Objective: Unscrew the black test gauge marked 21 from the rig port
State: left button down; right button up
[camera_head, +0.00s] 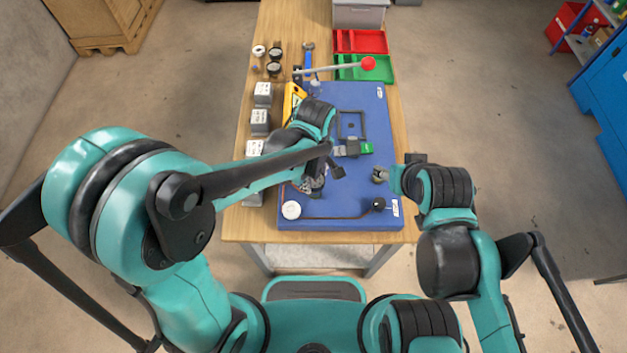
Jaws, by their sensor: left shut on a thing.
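My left gripper (312,184) points down over the left front part of the blue rig board (340,222). It is shut on a dark thing, mostly hidden by the gripper and my arm. I cannot read a 21 anywhere, so I cannot tell whether this is the black test gauge. A round white-faced part (291,210) sits at the board's front left corner. A thin line runs from it to a black round part (378,204) at the front right. My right gripper (382,175) is over the board's right edge; its fingers are too small to read.
Grey marked blocks (260,122) line the wooden table's left side. Dark round parts (275,69) and a white ring (259,51) lie at the back left. A red tray (370,41) and a green tray (382,74) stand behind the board. A red-knobbed lever (368,64) sticks out there.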

pick_arm(q)
jog(key=shift+r+p, duration=2.05)
jog(key=shift+r, duration=0.85)
jog(key=shift+f, duration=0.1)
